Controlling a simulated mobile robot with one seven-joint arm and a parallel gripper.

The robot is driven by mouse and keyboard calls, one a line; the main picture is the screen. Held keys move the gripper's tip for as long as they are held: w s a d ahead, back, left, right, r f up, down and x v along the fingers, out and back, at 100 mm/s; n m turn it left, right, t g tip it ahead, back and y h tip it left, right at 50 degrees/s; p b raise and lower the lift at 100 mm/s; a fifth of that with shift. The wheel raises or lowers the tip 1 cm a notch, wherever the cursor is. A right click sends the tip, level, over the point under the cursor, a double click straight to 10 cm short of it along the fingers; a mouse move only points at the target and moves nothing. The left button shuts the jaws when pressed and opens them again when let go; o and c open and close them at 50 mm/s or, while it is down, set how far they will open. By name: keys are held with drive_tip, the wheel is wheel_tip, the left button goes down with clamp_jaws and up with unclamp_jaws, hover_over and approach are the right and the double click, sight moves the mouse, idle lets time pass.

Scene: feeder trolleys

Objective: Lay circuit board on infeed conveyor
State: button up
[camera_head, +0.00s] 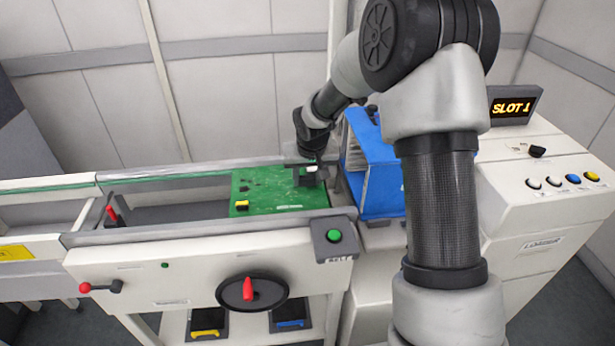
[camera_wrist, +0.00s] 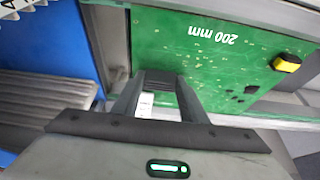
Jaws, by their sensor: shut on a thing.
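The green circuit board (camera_head: 268,197) lies flat across the rails of the infeed conveyor (camera_head: 180,237), at its right end next to the blue rack. It also shows in the wrist view (camera_wrist: 205,68), with "200 mm" printed on it and a yellow part near one corner. My gripper (camera_head: 312,176) is over the far right part of the board. In the wrist view my gripper's fingers (camera_wrist: 157,97) are shut at the board's edge, on a part of the board. The fingertips' exact contact is partly hidden.
A blue rack (camera_head: 378,180) with slots stands just right of the board, partly behind my arm. A machine with a "SLOT 1" display (camera_head: 515,104) and buttons is at right. A crank wheel (camera_head: 251,293) and a green button box (camera_head: 334,237) are on the conveyor's front.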

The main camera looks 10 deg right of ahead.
drive_tip(key=o, duration=1.5)
drive_tip(key=shift+o, duration=0.2)
drive_tip(key=p+v, duration=0.2)
drive_tip(key=v, duration=1.5)
drive_tip(key=s+d+r+p, duration=0.3)
drive_tip(key=s+r+p, duration=0.1)
drive_tip(key=s+r, duration=0.9)
drive_tip(key=s+d+r+t+p, duration=0.1)
drive_tip(key=s+r+p, duration=0.1)
drive_tip(key=s, duration=1.2)
drive_tip(key=shift+s+d+p, duration=0.2)
drive_tip(key=shift+s+p, duration=0.2)
drive_tip(key=shift+p, duration=0.05)
